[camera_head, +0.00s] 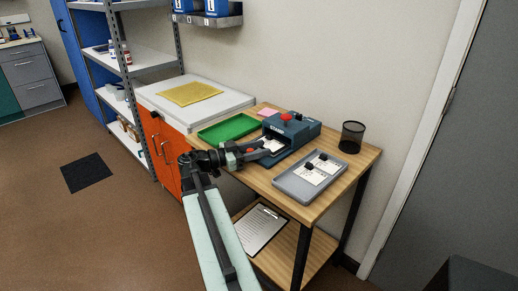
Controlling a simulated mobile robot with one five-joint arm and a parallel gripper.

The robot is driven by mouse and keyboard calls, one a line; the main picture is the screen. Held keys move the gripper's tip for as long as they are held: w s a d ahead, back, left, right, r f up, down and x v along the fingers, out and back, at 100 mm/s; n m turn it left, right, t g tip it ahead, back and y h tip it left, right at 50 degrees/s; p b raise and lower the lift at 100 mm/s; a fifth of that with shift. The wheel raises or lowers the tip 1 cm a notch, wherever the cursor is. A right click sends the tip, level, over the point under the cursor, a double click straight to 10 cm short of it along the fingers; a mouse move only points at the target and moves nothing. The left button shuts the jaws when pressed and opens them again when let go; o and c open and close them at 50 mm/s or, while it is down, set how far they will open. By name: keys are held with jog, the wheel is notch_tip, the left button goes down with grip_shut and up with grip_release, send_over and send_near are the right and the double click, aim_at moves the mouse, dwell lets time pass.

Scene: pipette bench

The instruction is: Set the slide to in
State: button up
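A blue-grey bench device (299,127) with a red knob (286,117) on top stands on the wooden table. A pale piece, perhaps the slide (273,145), shows at its front left side; how far in or out it sits is too small to tell. My gripper (266,153) is at the front left of the device, close to this pale piece. Whether it touches the piece is unclear, and the fingers are too small and dark to show if they are open or shut.
A grey tray (282,182) with white cards and small dark pieces lies in front right of the device. A green tray (228,128) lies to its left, a black mesh cup (351,137) to its right. A clipboard (258,228) lies on the lower shelf.

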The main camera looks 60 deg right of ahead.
jog(key=shift+w+a, duration=0.1)
jog(key=shift+w, duration=0.05)
jog(key=v, duration=0.7)
jog(key=shift+w+a, duration=0.2)
jog(key=shift+a, duration=0.1)
